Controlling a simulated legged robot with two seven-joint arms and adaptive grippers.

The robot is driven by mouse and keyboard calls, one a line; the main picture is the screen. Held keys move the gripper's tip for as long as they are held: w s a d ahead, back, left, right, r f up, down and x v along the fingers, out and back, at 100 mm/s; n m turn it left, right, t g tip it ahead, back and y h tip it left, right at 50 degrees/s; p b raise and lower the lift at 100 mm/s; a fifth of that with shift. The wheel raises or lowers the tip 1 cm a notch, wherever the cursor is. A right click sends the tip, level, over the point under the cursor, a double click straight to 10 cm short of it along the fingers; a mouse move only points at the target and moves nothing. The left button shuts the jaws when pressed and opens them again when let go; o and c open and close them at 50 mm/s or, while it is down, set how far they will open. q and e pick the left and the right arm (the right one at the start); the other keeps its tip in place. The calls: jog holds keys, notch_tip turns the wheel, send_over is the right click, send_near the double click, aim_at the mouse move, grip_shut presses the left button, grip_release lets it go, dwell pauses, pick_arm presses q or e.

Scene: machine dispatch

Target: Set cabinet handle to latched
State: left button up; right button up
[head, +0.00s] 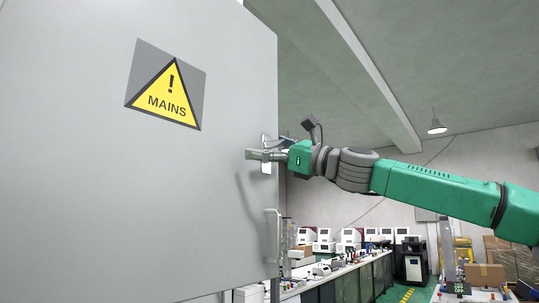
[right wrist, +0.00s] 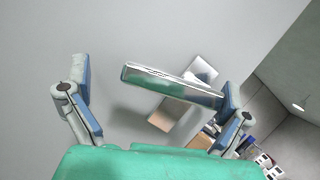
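The grey cabinet door (head: 90,200) fills the left of the head view and carries a yellow MAINS warning sign (head: 168,95). The cabinet handle (head: 255,155) is a metal lever near the door's right edge, lying about level in the head view. My right gripper (head: 280,149) is at the handle, partly overlapping it. In the right wrist view the lever (right wrist: 170,84) lies between the spread fingers of my right gripper (right wrist: 156,82). Its right end is close to or touching the right finger, while the left finger is clear of it. My left gripper is out of view.
A vertical grab bar (head: 276,236) stands out from the door below the handle. Beyond the door's right edge is a long bench (head: 340,275) with equipment. Cardboard boxes (head: 486,274) are at the far right. The space around my right arm looks free.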

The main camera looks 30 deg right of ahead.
jog(key=shift+s+d, duration=0.25)
jog(key=v, duration=1.1)
jog(key=shift+f, duration=0.3)
